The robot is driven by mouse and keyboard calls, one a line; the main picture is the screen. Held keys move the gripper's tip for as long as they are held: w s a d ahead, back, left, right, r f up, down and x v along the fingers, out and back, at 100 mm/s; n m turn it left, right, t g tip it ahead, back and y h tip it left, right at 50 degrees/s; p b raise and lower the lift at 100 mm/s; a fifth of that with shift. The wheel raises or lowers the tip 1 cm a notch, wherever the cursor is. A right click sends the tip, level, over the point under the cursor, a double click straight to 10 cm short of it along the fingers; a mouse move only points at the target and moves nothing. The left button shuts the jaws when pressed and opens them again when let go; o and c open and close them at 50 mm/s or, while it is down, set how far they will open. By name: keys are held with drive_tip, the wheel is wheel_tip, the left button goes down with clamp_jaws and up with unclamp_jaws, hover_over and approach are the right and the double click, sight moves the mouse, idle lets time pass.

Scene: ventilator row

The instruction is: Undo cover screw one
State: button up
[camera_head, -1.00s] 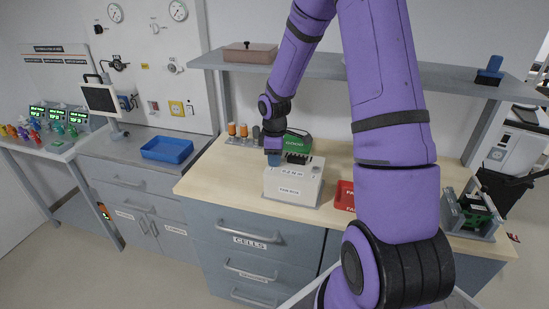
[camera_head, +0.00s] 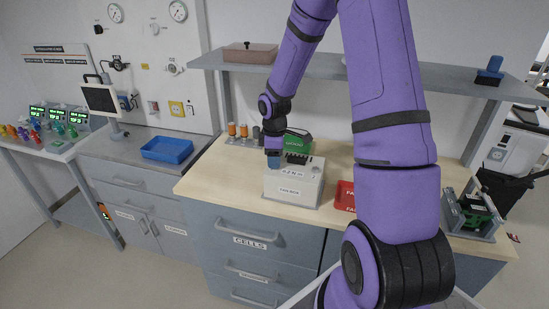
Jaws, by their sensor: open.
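A white box-shaped unit (camera_head: 291,190) with a dark label on its front stands on the wooden bench top. Black parts show on its top. My gripper (camera_head: 274,163) points down at the back left corner of the unit's top. It is open, but its fingertips are small and I cannot tell whether they touch the unit. No cover screw can be made out at this size; the gripper hides part of the top.
A red tray (camera_head: 345,196) lies right of the unit, partly behind my arm. A green object (camera_head: 300,146) lies behind it. Several orange-topped cylinders (camera_head: 238,130) stand back left. A green-and-grey fixture (camera_head: 473,215) stands at the right. A shelf (camera_head: 455,76) runs above the bench.

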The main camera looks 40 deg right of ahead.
wheel_tip(320, 180, up, 11)
idle(0.4)
idle(0.5)
drive_tip(key=s+a+r+m+t+h, duration=0.1)
drive_tip(key=s+a+r+m+t, duration=0.1)
drive_tip(key=s+a+r+m, duration=0.5)
drive_tip(key=s+a+r+t, duration=0.2)
drive_tip(key=s+a+r, duration=0.2)
drive_tip(key=s+r, duration=0.7)
drive_tip(key=s+a+r+m+t+y, duration=0.1)
drive_tip(key=s+a+m, duration=0.1)
drive_tip(key=s, duration=0.6)
drive_tip(key=shift+s+r+m, duration=0.25)
drive_tip(key=shift+m, duration=0.25)
drive_tip(key=shift+w, duration=0.1)
idle(0.5)
